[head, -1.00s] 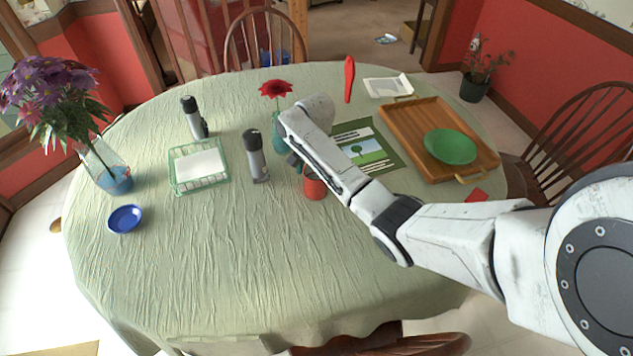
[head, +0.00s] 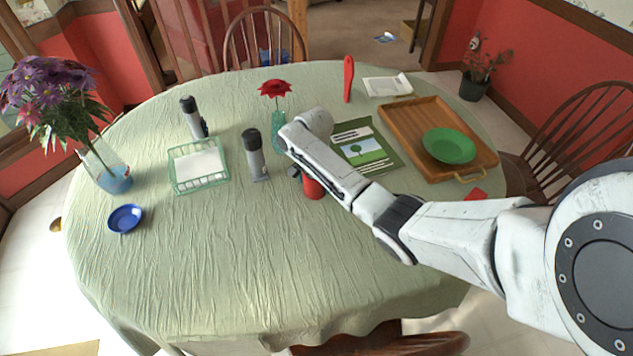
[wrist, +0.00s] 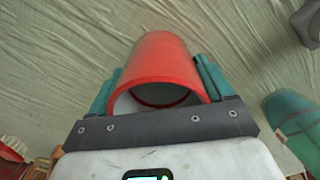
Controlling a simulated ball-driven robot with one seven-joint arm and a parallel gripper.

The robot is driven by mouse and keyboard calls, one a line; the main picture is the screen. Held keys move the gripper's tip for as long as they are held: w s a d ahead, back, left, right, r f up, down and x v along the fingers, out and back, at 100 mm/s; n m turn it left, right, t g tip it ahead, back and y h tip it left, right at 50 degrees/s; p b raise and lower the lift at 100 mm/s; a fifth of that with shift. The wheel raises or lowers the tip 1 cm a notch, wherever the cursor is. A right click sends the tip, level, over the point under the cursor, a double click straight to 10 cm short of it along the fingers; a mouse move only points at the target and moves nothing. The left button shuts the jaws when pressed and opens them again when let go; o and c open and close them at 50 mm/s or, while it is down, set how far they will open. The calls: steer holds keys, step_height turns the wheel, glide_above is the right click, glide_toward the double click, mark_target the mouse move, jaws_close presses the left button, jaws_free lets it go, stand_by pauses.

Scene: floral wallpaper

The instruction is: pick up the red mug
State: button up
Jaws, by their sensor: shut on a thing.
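The red mug (head: 314,188) is near the middle of the table, partly hidden behind my arm in the head view. In the wrist view the red mug (wrist: 163,62) lies between the two teal fingers of my gripper (wrist: 158,88), with its pale inside and rim facing the camera. The fingers sit against opposite sides of the mug, and my gripper is shut on it. In the head view my gripper (head: 297,172) is mostly hidden by the arm. I cannot tell whether the mug is clear of the cloth.
A grey and black bottle-like object (head: 255,157) stands just left of the mug. A teal vase (head: 279,130) with a red flower is behind it. A book (head: 364,146) and wooden tray (head: 402,132) with a green bowl (head: 449,146) are to the right. The table's front is clear.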

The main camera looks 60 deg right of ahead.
steer(key=shift+c, duration=1.4)
steer(key=shift+r, duration=0.2)
